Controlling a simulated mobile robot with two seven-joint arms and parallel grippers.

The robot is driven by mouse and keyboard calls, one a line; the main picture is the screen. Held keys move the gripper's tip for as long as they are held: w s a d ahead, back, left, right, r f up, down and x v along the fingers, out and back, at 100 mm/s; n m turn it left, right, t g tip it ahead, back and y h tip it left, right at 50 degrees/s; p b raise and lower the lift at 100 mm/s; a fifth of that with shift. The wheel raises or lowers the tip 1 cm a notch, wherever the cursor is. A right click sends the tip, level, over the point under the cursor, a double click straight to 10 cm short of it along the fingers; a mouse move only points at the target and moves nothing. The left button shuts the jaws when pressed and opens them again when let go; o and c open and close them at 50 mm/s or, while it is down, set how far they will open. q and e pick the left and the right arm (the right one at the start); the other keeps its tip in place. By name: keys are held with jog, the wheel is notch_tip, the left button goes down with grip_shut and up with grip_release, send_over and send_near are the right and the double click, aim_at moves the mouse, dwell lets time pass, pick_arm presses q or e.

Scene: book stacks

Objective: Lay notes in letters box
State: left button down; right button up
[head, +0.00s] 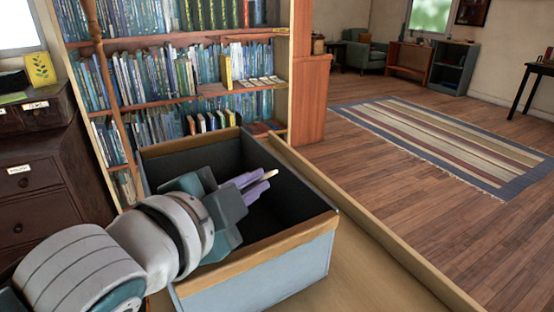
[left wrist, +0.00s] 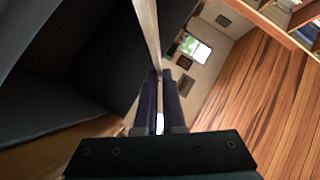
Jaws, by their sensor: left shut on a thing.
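The letters box (head: 262,270) is a grey-blue open box with a wooden rim and a dark inside, standing on a light wooden surface. My left gripper (head: 258,182) reaches in from the left over the box opening, its purple fingers above the dark interior. The fingers are closed on a thin, pale thing, likely a note (head: 270,174), of which only a small cream tip shows. In the left wrist view a pale sliver (left wrist: 160,123) shows between the nearly closed fingers (left wrist: 160,95). The box floor is mostly hidden by its walls and my arm. My right gripper is out of view.
A full bookcase (head: 180,40) stands behind the box. A dark chest of drawers (head: 40,170) is at left, with a yellow card (head: 40,69) on top. A raised wooden edge (head: 370,240) runs right of the box. Open floor and a striped rug (head: 450,140) lie beyond.

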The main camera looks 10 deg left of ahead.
pick_arm(q)
jog(key=c, duration=1)
grip_release()
jog(key=p+v, duration=0.2)
jog(key=v, duration=1)
jog(key=shift+r, duration=0.1)
